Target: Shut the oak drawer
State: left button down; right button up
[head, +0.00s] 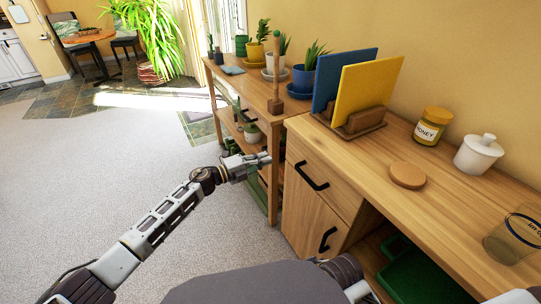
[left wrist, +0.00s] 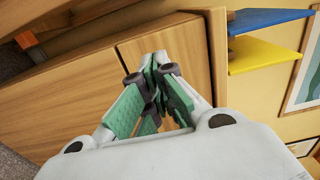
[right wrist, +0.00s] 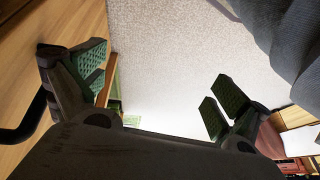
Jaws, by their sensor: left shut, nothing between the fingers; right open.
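The oak drawer (head: 332,193) is at the top left of the oak cabinet and has a black bar handle (head: 311,176). Its front stands close to the cabinet face, and I cannot tell whether a small gap is left. My left gripper (head: 266,158) is shut and empty, beside the left edge of the drawer front. In the left wrist view its fingertips (left wrist: 155,58) are against or just in front of pale wood; contact is unclear. My right gripper (right wrist: 155,85) is open and empty in the right wrist view, with carpet behind it.
A cupboard door (head: 312,217) with a black handle is below the drawer. A plant bench (head: 245,90) stands beyond. Carpet (head: 90,180) at left is clear.

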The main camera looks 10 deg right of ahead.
pick_arm(q)
jog(key=shift+p+v, duration=0.55)
jog(key=shift+v, duration=1.95)
pick_arm(e)
jog(key=shift+s+d+r+g, duration=0.15)
jog(key=shift+s+d+r, duration=0.1)
jog(key=shift+r, duration=0.55)
jog(key=shift+s+d+r+g, duration=0.1)
jog(key=shift+d+r+g, duration=0.1)
jog(key=shift+r, duration=0.55)
jog(key=shift+w, duration=0.1)
